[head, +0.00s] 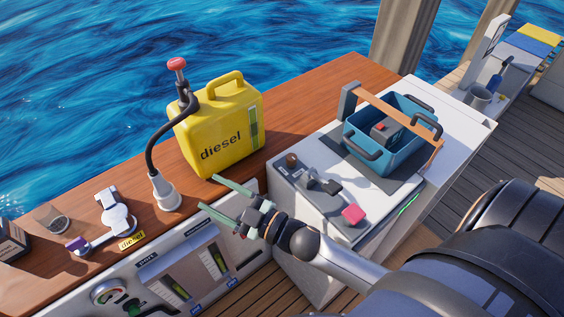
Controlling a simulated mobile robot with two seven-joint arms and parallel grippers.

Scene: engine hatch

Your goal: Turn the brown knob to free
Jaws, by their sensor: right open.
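The brown knob (292,160) stands upright at the back left corner of the white console top, beside a grey and black lever (318,182). Its setting cannot be read from here. My right gripper (206,191) comes in from the lower right. Its two pale green fingers are spread apart, with nothing between them. In the picture it lies to the left of and below the knob, near the wooden counter's front edge, and does not touch the knob. My left gripper is not in view.
A pink-red knob (353,214) sits in front of the lever. A yellow diesel can (215,120) and a black hose with a red-topped nozzle (153,150) are on the wooden counter (310,100).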

